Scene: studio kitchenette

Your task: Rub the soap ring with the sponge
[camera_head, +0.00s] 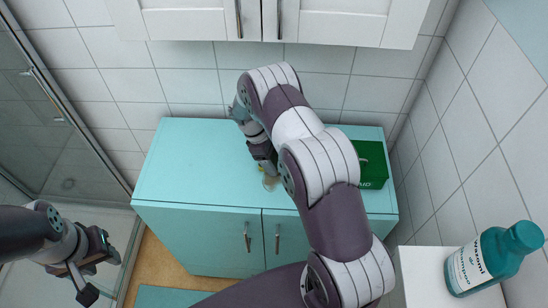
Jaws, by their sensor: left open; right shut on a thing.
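My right arm reaches across the picture to the turquoise cabinet top (190,165). My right gripper (269,172) points down near the cabinet's front edge. It is shut on a small pale-yellow thing (270,183), probably the sponge, mostly hidden by the fingers. I cannot make out whether it touches the top. No soap ring can be made out; my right arm hides part of the cabinet top. My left gripper (93,272) is open and empty at the lower left, away from the cabinet.
A green first-aid box (372,165) stands at the right of the cabinet top, close to my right arm. A teal bottle (490,262) stands on a white surface (420,275) at the lower right. A glass shower (60,130) is at the left. The cabinet top's left part is clear.

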